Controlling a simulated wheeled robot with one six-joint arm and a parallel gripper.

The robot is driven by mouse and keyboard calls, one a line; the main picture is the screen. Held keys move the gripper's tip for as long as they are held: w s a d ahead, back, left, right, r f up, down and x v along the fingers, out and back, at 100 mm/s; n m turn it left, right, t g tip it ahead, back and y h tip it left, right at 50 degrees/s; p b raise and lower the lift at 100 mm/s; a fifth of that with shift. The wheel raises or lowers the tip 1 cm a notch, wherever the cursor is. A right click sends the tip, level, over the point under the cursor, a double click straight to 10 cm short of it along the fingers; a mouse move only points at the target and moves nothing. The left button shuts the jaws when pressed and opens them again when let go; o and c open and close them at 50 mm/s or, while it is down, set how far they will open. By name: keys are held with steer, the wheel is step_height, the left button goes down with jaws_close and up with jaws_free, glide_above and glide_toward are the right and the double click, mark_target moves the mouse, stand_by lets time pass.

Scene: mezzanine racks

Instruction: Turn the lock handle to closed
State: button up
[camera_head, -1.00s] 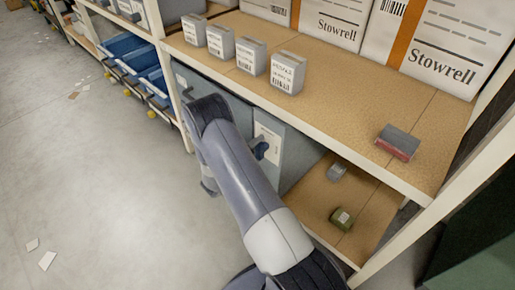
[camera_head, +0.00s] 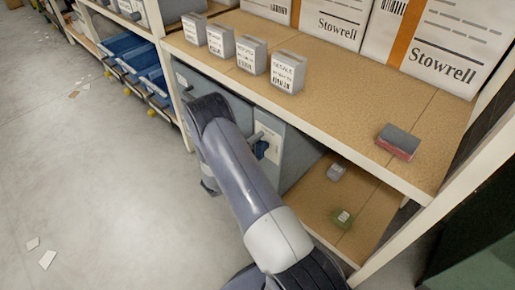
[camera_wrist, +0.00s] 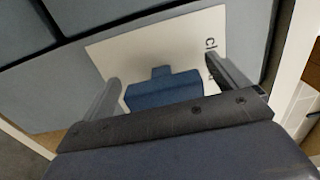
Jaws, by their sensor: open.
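The lock handle is a blue piece on a white label plate on the front of a grey cabinet. In the wrist view the blue handle (camera_wrist: 163,90) lies between the two fingers of my gripper (camera_wrist: 160,85), with space on both sides. My gripper is open. The white plate (camera_wrist: 125,48) carries printed letters, partly hidden behind the right finger. In the head view the handle (camera_head: 261,149) shows just right of my arm, on the grey cabinet (camera_head: 295,155) under the upper shelf. My gripper is hidden behind my arm there.
The cabinet stands below a brown shelf (camera_head: 340,110) holding several small grey boxes (camera_head: 287,72) and a red-grey box (camera_head: 397,142). A lower shelf (camera_head: 350,190) holds two small items. A white rack post (camera_head: 440,205) stands at right. The floor (camera_head: 80,180) at left is open.

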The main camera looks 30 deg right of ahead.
steer(key=shift+a, duration=0.1)
steer(key=v, duration=1)
steer(key=shift+a+p, duration=0.3)
steer(key=shift+p, duration=0.05)
steer(key=shift+s, duration=0.15)
steer(key=x, duration=1.1)
steer(key=shift+b, duration=0.35)
steer(key=shift+a, duration=0.15)
